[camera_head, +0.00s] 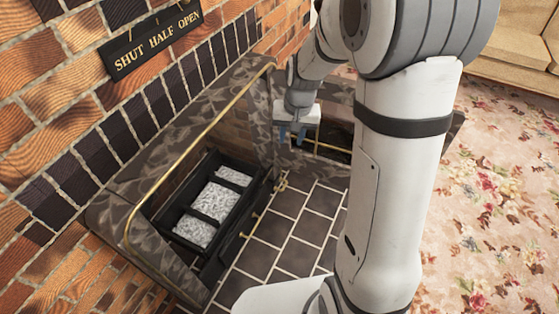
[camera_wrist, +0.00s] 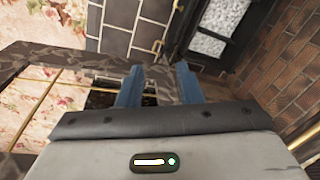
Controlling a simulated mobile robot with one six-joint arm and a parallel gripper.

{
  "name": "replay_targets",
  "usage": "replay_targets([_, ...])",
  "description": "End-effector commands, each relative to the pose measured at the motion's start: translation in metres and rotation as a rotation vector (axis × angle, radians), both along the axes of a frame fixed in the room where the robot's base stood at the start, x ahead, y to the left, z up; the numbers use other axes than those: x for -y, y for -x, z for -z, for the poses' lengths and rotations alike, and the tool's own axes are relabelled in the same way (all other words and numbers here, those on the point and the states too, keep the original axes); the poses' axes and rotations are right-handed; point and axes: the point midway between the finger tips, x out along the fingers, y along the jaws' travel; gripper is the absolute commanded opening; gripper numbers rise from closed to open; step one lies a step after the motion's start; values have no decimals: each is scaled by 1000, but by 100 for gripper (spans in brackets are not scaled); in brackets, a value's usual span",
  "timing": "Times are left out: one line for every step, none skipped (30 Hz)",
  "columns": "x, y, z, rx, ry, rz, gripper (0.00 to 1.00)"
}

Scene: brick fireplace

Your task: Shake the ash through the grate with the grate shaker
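The black grate (camera_head: 240,215) stands inside the fireplace opening, with pale grey ash (camera_head: 213,203) showing between its dark bars. Ash also shows at the top of the wrist view (camera_wrist: 212,36). Small brass fittings (camera_head: 281,186) stick out along the grate's front side; I cannot tell which one is the grate shaker. A small brass piece (camera_wrist: 158,46) shows just past my fingertips in the wrist view. My gripper (camera_head: 292,138) is open and empty, its two blue fingers apart. It is above the far end of the hearth, apart from the grate.
A marble-like surround (camera_head: 160,150) with a brass rail frames the opening. A dark stone fender (camera_wrist: 40,55) with brass rods lies beside my gripper. Dark tiles (camera_head: 287,230) in front of the grate are clear. A "SHUT HALF OPEN" plate (camera_head: 150,38) is on the brick wall.

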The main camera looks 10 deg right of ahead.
Motion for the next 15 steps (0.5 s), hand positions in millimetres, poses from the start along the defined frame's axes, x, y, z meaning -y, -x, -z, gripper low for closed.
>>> replay_targets([0,-19,23,-8,-10,23,33])
replay_targets([0,-29,34,-10,-16,37,33])
replay_targets([0,-43,50,-11,-24,57,33])
replay_targets([1,-53,63,-13,-29,72,33])
replay_targets([1,-63,76,-13,-35,86,33])
replay_targets([2,-76,94,-16,-42,107,33])
replay_targets([3,-85,108,-17,-46,122,33])
replay_targets([3,-94,122,-17,-52,139,33])
replay_targets([5,-104,142,-19,-58,160,33])
replay_targets([5,-111,157,-20,-61,176,33])
replay_targets([6,-118,172,-21,-66,192,33])
replay_targets([7,-127,194,-23,-70,213,33])
replay_targets([8,-132,210,-25,-73,229,33])
replay_targets([9,-138,227,-25,-76,246,33])
replay_targets([11,-144,250,-28,-80,267,33])
